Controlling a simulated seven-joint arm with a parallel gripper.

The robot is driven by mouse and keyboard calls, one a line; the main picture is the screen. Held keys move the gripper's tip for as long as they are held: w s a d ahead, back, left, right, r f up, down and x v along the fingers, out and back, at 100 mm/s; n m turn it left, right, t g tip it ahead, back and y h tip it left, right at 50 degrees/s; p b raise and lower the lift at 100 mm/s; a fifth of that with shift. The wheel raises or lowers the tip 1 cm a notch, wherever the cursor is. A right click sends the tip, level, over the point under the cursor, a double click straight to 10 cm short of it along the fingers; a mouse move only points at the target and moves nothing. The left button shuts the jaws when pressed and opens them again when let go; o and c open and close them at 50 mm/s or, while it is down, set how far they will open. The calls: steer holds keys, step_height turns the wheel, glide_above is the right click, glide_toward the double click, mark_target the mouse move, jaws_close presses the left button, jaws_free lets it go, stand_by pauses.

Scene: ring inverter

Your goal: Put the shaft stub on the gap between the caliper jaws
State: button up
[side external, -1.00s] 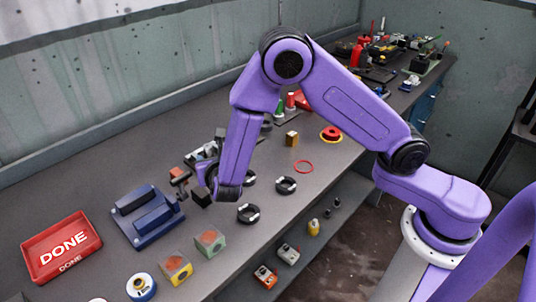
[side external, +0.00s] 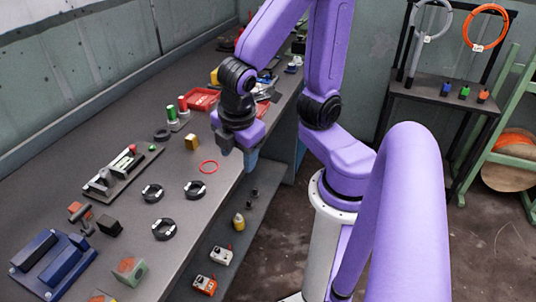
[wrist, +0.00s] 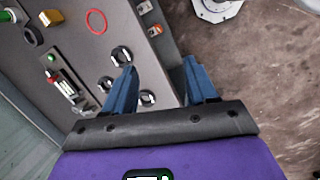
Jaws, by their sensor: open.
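My gripper (side external: 250,160) hangs over the bench's front edge, past the red ring. In the wrist view its two blue fingers (wrist: 162,82) are apart with nothing held between them. A grey, long, flat fixture with a red knob and a green button (side external: 120,172) lies on the bench, left of my gripper; it looks like the caliper and also shows in the wrist view (wrist: 65,88). I cannot make out its jaw gap clearly. I cannot tell for sure which part is the shaft stub; a small reddish-and-grey piece (side external: 80,213) stands near the blue fixture.
Several black rings with white marks (side external: 152,193) lie mid-bench. A red ring (side external: 209,167), a yellow block (side external: 192,142), a red tray (side external: 202,98) and a black block (side external: 109,227) are on the bench. A blue fixture (side external: 40,262) is at lower left. A shelf is below the edge.

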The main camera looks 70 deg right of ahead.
steer(key=s+r+m+g+y, duration=0.1)
steer(key=s+m+y, duration=0.1)
steer(key=s, duration=0.4)
steer(key=shift+s+r+g+y, duration=0.15)
steer(key=shift+s+g+y, duration=0.15)
steer(key=shift+s, duration=0.1)
